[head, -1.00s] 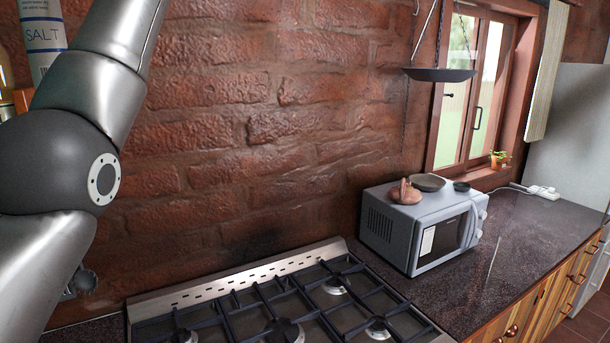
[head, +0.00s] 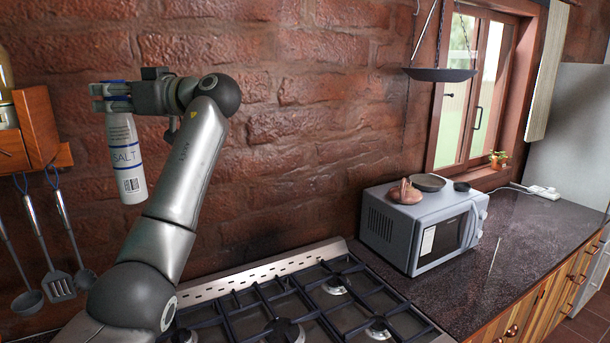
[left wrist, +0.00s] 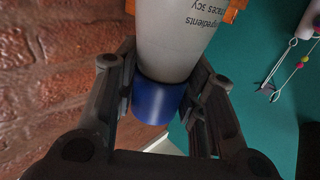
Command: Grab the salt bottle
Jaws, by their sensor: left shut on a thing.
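The salt bottle (head: 125,160) is white with a blue cap and blue bands, and hangs nearly upright, slightly tilted, in front of the brick wall. My left gripper (head: 112,97) is shut on its top, around the blue cap area. In the left wrist view the blue cap (left wrist: 157,100) and white body (left wrist: 172,40) of the bottle lie between the two fingers of the left gripper (left wrist: 165,85). The bottle's base hangs free in the air. My right gripper is not in view.
A wooden wall shelf (head: 38,125) stands left of the bottle, with utensils (head: 58,285) hanging below. A gas stove (head: 290,300) is below right. A microwave (head: 425,225) stands on the dark counter (head: 500,260). A hanging scale pan (head: 440,74) is near the window.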

